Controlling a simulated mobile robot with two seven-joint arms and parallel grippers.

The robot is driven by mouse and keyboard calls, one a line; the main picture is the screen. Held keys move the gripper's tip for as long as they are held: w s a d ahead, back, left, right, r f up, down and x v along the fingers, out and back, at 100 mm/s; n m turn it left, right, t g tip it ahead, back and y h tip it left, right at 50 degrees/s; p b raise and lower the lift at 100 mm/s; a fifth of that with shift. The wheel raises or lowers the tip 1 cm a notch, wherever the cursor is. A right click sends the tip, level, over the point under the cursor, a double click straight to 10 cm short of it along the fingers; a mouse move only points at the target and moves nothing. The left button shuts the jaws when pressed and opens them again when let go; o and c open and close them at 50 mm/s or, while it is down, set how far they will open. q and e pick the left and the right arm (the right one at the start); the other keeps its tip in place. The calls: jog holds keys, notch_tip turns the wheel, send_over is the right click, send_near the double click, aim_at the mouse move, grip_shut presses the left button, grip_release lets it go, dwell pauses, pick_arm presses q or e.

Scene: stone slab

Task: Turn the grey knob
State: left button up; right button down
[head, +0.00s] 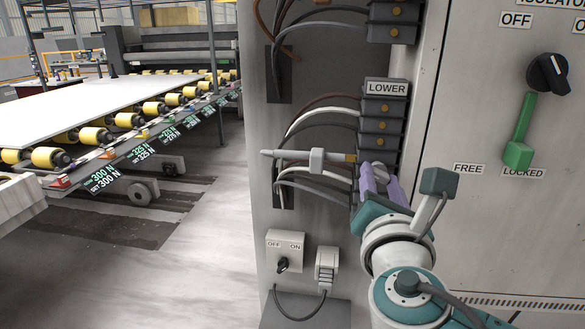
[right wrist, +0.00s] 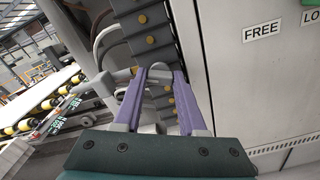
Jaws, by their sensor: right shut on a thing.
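A light grey rod (head: 290,154) with a square grey collar (head: 316,161) and a brass-coloured end lies level in front of the wires. My right gripper (head: 367,170), with purple fingers, is at the rod's right end, beside the LOWER terminal block. In the right wrist view the fingertips (right wrist: 160,74) are shut on a light grey piece that seems part of the rod; the grip is partly hidden. A small dark knob (head: 282,264) is on the OFF/ON switch box, below and left of the gripper. No other knob looks clearly grey. My left gripper is out of view.
The cabinet door (head: 470,235) on the right carries a black isolator knob (head: 548,74) with a green handle (head: 520,140) pointing to LOCKED. The LOWER terminal block (head: 381,120) and loose wires (head: 318,125) crowd my right gripper. A roller conveyor (head: 120,120) stands at left; the floor between is clear.

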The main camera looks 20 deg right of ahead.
jog(key=shift+r, duration=0.1)
dwell(0.3)
jog(key=shift+c, duration=2.4)
grip_release()
jog(key=shift+s+a, duration=0.1)
jog(key=shift+s+a, duration=0.2)
jog(key=shift+s, duration=0.1)
jog(key=b+v, duration=0.1)
jog(key=v, duration=0.8)
